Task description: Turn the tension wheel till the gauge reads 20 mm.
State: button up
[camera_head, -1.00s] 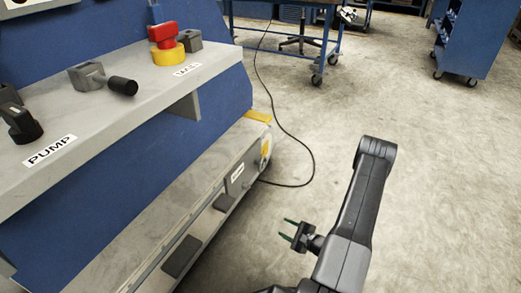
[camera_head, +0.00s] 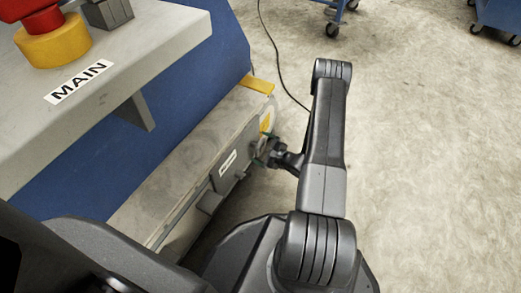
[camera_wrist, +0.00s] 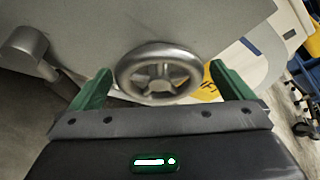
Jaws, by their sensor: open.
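The tension wheel (camera_wrist: 160,73) is a grey metal handwheel with spokes. In the wrist view it lies between and just beyond the two green fingers of my gripper (camera_wrist: 160,86). The fingers are spread apart on either side of the wheel, and I cannot tell whether they touch its rim. In the head view my gripper (camera_head: 264,152) is by the end of the low conveyor-like unit (camera_head: 215,150), and the wheel is hidden there. No gauge reading can be made out in either view.
A yellow label (camera_wrist: 208,90) is behind the wheel. A grey rounded part (camera_wrist: 24,50) is at the left of the wrist view. Above the unit is a shelf (camera_head: 150,50) with a MAIN label (camera_head: 78,82) and a red and yellow switch (camera_head: 52,38). Open floor lies to the right.

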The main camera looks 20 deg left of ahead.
jog(key=shift+a+f, duration=0.15)
jog(key=shift+a, duration=0.25)
jog(key=shift+c, duration=0.2)
jog(key=c, duration=0.9)
jog(key=shift+w+m, duration=0.1)
jog(key=shift+m, duration=0.2)
